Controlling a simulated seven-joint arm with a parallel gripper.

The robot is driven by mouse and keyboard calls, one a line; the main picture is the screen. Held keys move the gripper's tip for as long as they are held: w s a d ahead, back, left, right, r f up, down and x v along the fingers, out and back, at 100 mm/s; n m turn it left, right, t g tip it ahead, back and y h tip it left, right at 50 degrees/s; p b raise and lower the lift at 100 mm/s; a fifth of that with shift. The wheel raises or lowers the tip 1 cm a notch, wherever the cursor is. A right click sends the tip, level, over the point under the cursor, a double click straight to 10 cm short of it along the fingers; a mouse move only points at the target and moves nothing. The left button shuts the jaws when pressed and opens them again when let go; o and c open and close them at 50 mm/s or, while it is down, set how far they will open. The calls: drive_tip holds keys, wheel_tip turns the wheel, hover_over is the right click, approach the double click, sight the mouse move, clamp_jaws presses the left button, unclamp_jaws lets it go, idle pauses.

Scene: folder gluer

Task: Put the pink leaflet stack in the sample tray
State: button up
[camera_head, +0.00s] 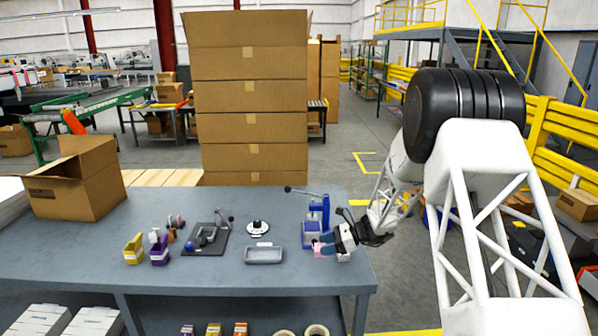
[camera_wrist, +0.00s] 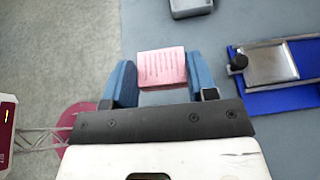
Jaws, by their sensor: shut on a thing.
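The pink leaflet stack (camera_wrist: 162,68) is held between the two blue fingers of my gripper (camera_wrist: 160,80). Printed lines show on its top face. In the head view, the pink stack (camera_head: 322,250) shows at the tip of my gripper (camera_head: 326,243), over the right end of the table, in front of the blue device. The sample tray appears to be the grey shallow tray (camera_head: 264,255) with a pale label, at the middle front of the table. It looks empty, and my gripper is to its right, apart from it.
A blue lever device (camera_head: 313,228) stands close behind my gripper; its metal plate also shows in the wrist view (camera_wrist: 272,64). A round white-and-black item (camera_head: 257,228), a black lever tool (camera_head: 208,237) and a purple holder (camera_head: 160,252) stand left. The table's right edge is near.

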drive_tip(key=shift+w+a+r+m+t, duration=0.1)
drive_tip(key=shift+w+r+m+t, duration=0.8)
drive_tip(key=shift+r+t, duration=0.2)
drive_tip(key=w+d+r+m+t+h, duration=0.1)
drive_tip(key=d+r+m+t+h, duration=0.2)
drive_tip(key=r+m+t+h, duration=0.2)
drive_tip(key=d+r+m+t+h, duration=0.4)
drive_tip(key=r+m+t+h, duration=0.2)
drive_tip(key=r+m+h, duration=0.2)
drive_tip(key=shift+w+r+m, duration=0.4)
drive_tip(key=shift+r+m, duration=1)
drive_tip(key=shift+a, duration=0.1)
idle(0.8)
